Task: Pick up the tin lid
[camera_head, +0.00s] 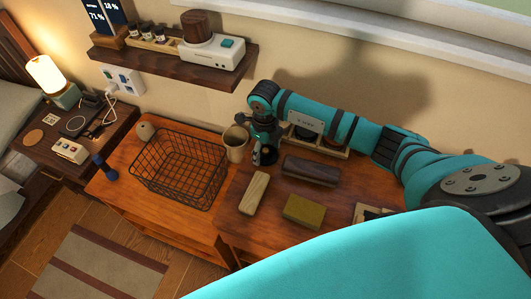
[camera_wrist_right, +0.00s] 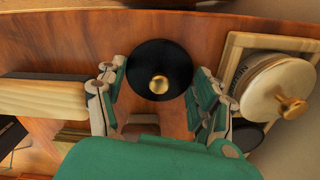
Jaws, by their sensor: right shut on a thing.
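The tin lid, a round black disc with a gold knob (camera_wrist_right: 159,70), sits between the fingers of my right gripper (camera_wrist_right: 160,84) in the wrist view. One finger is at each side of its rim, and the gripper is shut on it. In the head view my right gripper (camera_head: 263,148) points down at the back of the wooden desk, beside a beige cup (camera_head: 236,143). The dark lid (camera_head: 268,156) shows only partly there, low between the fingers. I cannot tell whether it touches the desk. My left gripper is not in view.
A wooden tray (camera_wrist_right: 229,66) holds a cream lid with a gold knob (camera_wrist_right: 273,85), right of my gripper in the wrist view. Brushes and blocks (camera_head: 304,210) lie in front. A black wire basket (camera_head: 178,168) stands left. A shelf (camera_head: 170,65) hangs above.

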